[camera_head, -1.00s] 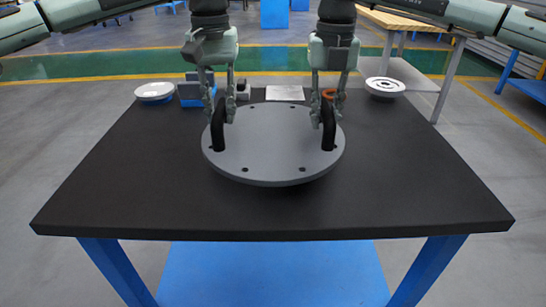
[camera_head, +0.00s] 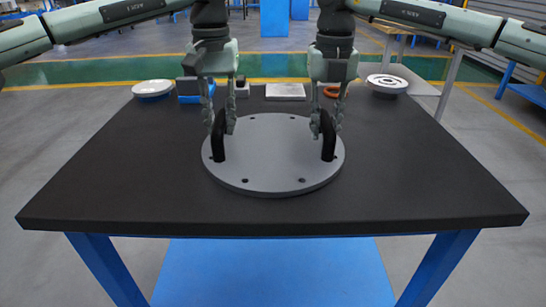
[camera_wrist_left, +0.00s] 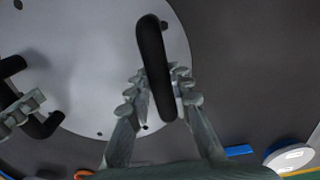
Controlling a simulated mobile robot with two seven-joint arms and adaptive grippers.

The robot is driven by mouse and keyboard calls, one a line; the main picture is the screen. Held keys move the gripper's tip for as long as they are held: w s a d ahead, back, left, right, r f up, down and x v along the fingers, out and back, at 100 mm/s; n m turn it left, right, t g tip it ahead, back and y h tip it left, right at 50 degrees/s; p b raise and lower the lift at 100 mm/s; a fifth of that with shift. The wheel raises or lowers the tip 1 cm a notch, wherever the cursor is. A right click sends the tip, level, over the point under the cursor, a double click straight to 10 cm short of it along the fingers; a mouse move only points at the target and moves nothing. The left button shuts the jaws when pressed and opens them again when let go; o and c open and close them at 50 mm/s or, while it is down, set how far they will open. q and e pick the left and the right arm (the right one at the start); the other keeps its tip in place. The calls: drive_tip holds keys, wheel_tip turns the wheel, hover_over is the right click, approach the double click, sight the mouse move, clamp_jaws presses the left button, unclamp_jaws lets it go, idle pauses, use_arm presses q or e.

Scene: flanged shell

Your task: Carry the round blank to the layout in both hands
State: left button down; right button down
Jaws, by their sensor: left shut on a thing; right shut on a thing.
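The round blank (camera_head: 272,155) is a flat grey disc with small holes near its rim and two upright black handles. It appears level over the black table, and I see no clear gap beneath it. My left gripper (camera_head: 221,126) is shut on the left handle (camera_head: 217,141); in the left wrist view this handle (camera_wrist_left: 154,62) stands between the fingers. My right gripper (camera_head: 328,127) is shut on the right handle (camera_head: 328,139). In the left wrist view the right gripper (camera_wrist_left: 30,106) shows at the left edge. I cannot make out a marked layout.
Along the black table's (camera_head: 115,190) far edge stand a white dish (camera_head: 153,89), a blue box (camera_head: 190,98), a pale plate (camera_head: 285,91), an orange ring (camera_head: 332,91) and a white flanged disc (camera_head: 387,84). The table's front and sides are clear.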

use_arm(q)
drive_tip(key=c, duration=1.7)
unclamp_jaws()
drive_tip(key=shift+a+f, duration=0.1)
drive_tip(key=shift+a, duration=0.05)
drive_tip(key=shift+c, duration=0.2)
use_arm(e)
drive_tip(key=c, duration=1.7)
unclamp_jaws()
drive_tip(key=shift+d+f, duration=0.1)
drive_tip(key=shift+d, duration=0.05)
drive_tip(key=shift+c, duration=0.2)
use_arm(q)
drive_tip(key=o, duration=0.4)
drive_tip(key=shift+s, duration=0.1)
use_arm(e)
drive_tip(key=o, duration=0.4)
drive_tip(key=shift+s, duration=0.1)
drive_tip(key=shift+r, duration=0.65)
use_arm(q)
wheel_tip(320, 180, up, 12)
drive_tip(key=shift+r, duration=0.1)
use_arm(e)
wheel_tip(320, 180, up, 11)
drive_tip(key=shift+f, duration=0.1)
